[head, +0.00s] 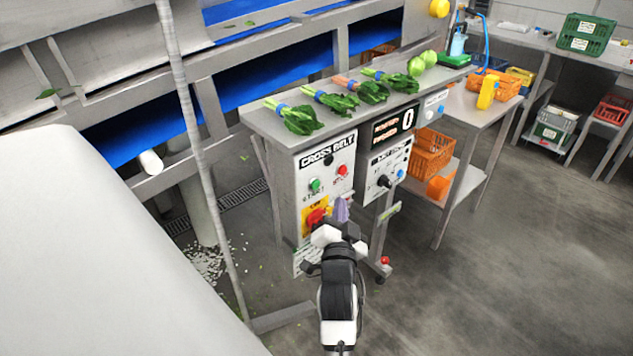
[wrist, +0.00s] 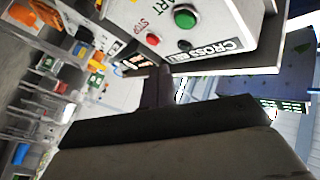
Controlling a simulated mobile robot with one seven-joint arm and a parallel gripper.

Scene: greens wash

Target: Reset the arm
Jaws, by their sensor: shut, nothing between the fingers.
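My arm reaches up from the bottom middle of the head view, with my gripper (head: 341,212) in front of the lower part of the cross belt control box (head: 324,160). In the wrist view my gripper (wrist: 165,85) is shut and empty. The box face with its green button (wrist: 185,18) and red button (wrist: 153,39) shows just beyond the fingers there. In the head view the green start button (head: 315,185) and the red stop button (head: 342,170) lie above my gripper. I cannot tell whether the fingertips touch the box.
Several bunches of greens (head: 299,118) lie on the metal shelf (head: 262,118) above the box. A thin vertical post (head: 190,125) stands to the left. A side table with an orange crate (head: 432,152) stands to the right. The floor at the right (head: 520,260) is clear.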

